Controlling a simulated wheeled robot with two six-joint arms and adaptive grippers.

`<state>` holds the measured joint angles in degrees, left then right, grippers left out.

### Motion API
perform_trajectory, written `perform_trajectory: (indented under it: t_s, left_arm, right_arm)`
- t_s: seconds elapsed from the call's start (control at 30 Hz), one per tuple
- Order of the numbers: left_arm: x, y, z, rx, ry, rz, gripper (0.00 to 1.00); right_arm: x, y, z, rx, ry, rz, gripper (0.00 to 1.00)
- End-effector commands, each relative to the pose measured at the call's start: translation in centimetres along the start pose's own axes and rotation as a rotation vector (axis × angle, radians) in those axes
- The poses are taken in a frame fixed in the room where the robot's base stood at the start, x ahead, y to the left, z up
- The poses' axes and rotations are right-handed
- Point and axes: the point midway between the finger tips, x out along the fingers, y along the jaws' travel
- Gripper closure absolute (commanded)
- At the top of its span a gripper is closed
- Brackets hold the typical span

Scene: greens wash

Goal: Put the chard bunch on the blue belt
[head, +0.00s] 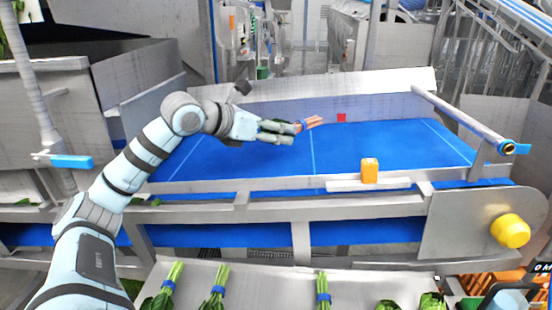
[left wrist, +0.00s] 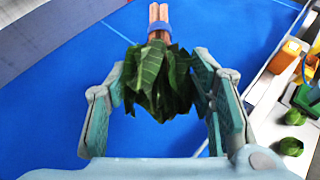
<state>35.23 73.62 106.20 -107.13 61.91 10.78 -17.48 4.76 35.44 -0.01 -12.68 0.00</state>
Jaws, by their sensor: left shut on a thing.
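My left gripper (head: 284,132) is shut on the chard bunch, whose pinkish-orange stems (head: 315,121) stick out to the right in the head view. In the left wrist view the chard's dark green leaves (left wrist: 158,82) sit between the two fingers, with a blue band around the stems at the top. The blue belt (head: 370,142) lies under the bunch and fills most of the left wrist view (left wrist: 60,110). I cannot tell exactly how far the bunch is above the belt. My right gripper is not in view.
A metal rail with an orange block (head: 370,170) runs along the belt's near edge. A grey tray (head: 265,285) in front holds several green bunches with blue bands. A yellow knob (head: 510,230) is on the right end plate. The belt's right part is clear.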

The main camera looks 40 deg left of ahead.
Motion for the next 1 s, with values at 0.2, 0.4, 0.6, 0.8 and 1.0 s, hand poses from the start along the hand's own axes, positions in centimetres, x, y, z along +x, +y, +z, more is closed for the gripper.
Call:
perform_trajectory:
  t_s: [0.2,0.4,0.6,0.8,1.0]
  left_arm:
    - [1.9,0.2,-3.5,-0.003,0.005,0.002,0.80]
    - [3.3,0.2,-7.1,-0.002,0.004,0.002,0.80]
    - [3.2,0.3,-7.0,-0.004,0.002,0.002,0.80]
    - [3.4,0.2,-7.3,-0.004,0.000,0.001,0.80]
    - [3.5,0.2,-7.6,-0.004,0.001,0.001,0.45]
  right_arm:
    - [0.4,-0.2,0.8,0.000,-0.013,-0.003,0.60]
    - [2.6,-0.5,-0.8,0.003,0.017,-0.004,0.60]
    - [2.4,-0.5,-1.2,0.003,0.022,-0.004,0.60]
    - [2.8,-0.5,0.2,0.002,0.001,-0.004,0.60]
    - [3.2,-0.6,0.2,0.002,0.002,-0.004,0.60]
